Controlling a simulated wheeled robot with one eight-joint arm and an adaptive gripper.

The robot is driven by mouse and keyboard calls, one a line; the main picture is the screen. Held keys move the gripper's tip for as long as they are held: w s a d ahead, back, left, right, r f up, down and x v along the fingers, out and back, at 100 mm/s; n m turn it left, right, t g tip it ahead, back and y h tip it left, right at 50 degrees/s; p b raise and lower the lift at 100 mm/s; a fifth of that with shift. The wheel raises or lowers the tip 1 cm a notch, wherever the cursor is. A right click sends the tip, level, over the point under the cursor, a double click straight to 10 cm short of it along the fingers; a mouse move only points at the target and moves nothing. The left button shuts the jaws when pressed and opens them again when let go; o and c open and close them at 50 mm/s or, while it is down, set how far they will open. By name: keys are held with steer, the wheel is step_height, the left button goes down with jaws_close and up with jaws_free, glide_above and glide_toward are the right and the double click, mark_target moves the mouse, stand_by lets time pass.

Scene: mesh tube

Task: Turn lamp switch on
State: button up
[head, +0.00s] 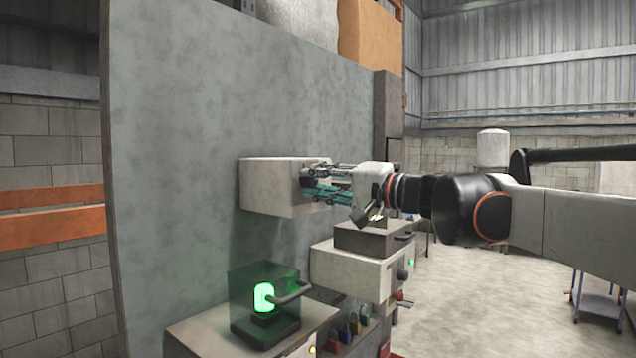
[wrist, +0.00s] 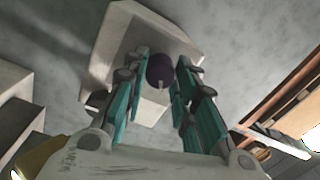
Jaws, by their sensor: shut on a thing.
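A pale switch box (head: 265,185) is mounted on the grey wall panel, and it also shows in the wrist view (wrist: 120,55). A dark round knob (wrist: 160,70) sits on its face. My gripper (head: 312,182) reaches the box from the right. In the wrist view, its teal fingers (wrist: 162,65) stand on both sides of the knob and are shut on it. The knob's turn angle cannot be told, and the knob is hidden in the head view. A green lamp (head: 264,297) glows inside a clear, dark-tinted case with a handle at the lower left.
Another pale box (head: 355,268) with a dark knob on its side is below my gripper. Several coloured padlocks (head: 352,326) hang lower down. A small blue-framed table (head: 600,300) stands at the right. The floor (head: 490,270) between is clear.

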steer(key=o, duration=1.1)
steer(key=shift+d, duration=0.15)
steer(key=v, duration=0.7)
steer(key=shift+s+d, duration=0.1)
steer(key=shift+d, duration=0.05)
